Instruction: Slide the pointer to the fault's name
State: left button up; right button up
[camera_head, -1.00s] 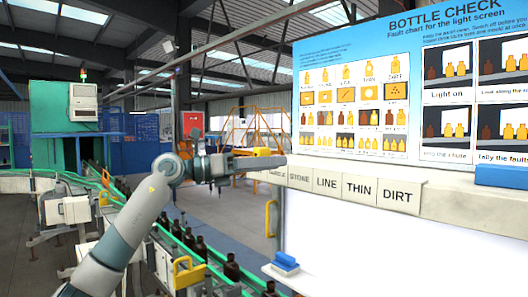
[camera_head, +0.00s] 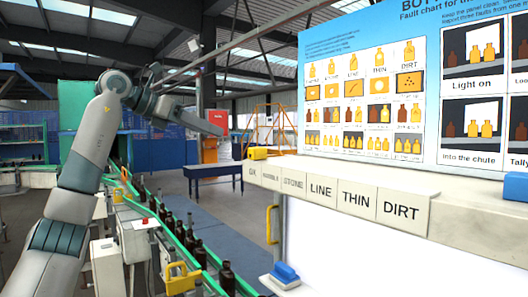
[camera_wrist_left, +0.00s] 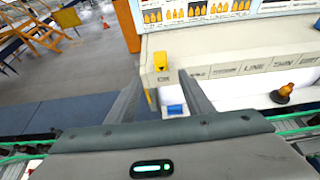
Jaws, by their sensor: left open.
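The yellow pointer (camera_head: 257,153) sits on the pale ledge at its left end, by the OK label (camera_head: 252,172). Labels to its right read a partly blurred word, STONE, LINE (camera_head: 321,190), THIN (camera_head: 357,200) and DIRT (camera_head: 402,210). My left gripper (camera_head: 218,128) is up and left of the pointer in the head view, apart from it. In the left wrist view the open, empty fingers (camera_wrist_left: 162,80) point toward the ledge, with the pointer (camera_wrist_left: 161,61) ahead between them. My right gripper is not in view.
The fault chart (camera_head: 375,80) stands behind the ledge (camera_head: 460,215). A blue-topped block (camera_head: 286,272) is below the ledge's left end. Brown bottles (camera_head: 188,235) line the green-railed conveyor. An amber bottle (camera_wrist_left: 285,91) shows at right in the wrist view. A dark blue table (camera_head: 215,172) stands behind.

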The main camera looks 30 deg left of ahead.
aim_at(257, 151)
pick_arm(q)
jog(key=p+x, duration=0.5)
jog(key=x, duration=1.1)
jog(key=shift+w+d, duration=0.15)
jog(key=shift+d, duration=0.05)
jog(key=shift+w+d+f, duration=0.15)
jog(key=shift+w, duration=0.2)
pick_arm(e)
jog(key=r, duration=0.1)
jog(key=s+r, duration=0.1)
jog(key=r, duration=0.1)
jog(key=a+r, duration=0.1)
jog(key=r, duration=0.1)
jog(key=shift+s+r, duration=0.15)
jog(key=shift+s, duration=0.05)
pick_arm(q)
jog(key=shift+c, duration=0.6)
grip_shut()
